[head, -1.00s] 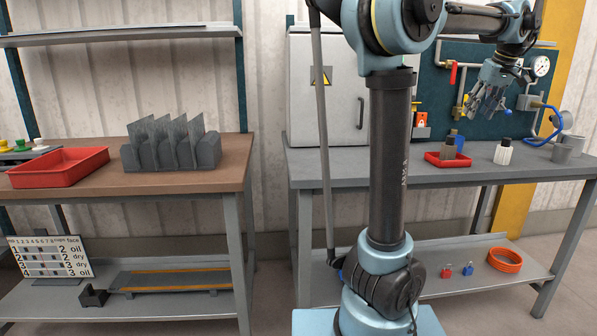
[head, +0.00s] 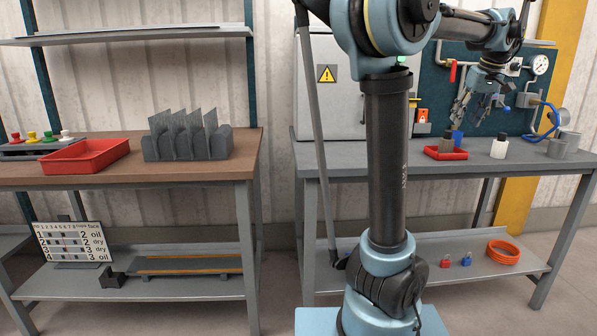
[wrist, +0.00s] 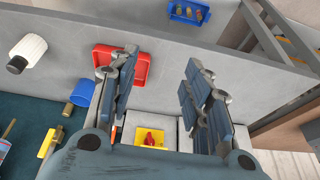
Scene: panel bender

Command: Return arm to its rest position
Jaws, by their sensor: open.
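My gripper (head: 475,108) is open and empty, raised above the right workbench in front of the teal board. In the wrist view my gripper (wrist: 160,95) shows two blue-grey fingers spread apart with nothing between them. My arm extends to the right from the top of its column. A red tray (head: 446,154) lies on the bench below the gripper; it also shows in the wrist view (wrist: 137,52) beside the left finger.
A grey cabinet (head: 328,100) stands behind my column. The left bench (head: 215,172) carries a red bin (head: 86,157) and a rack of grey plates (head: 187,142).

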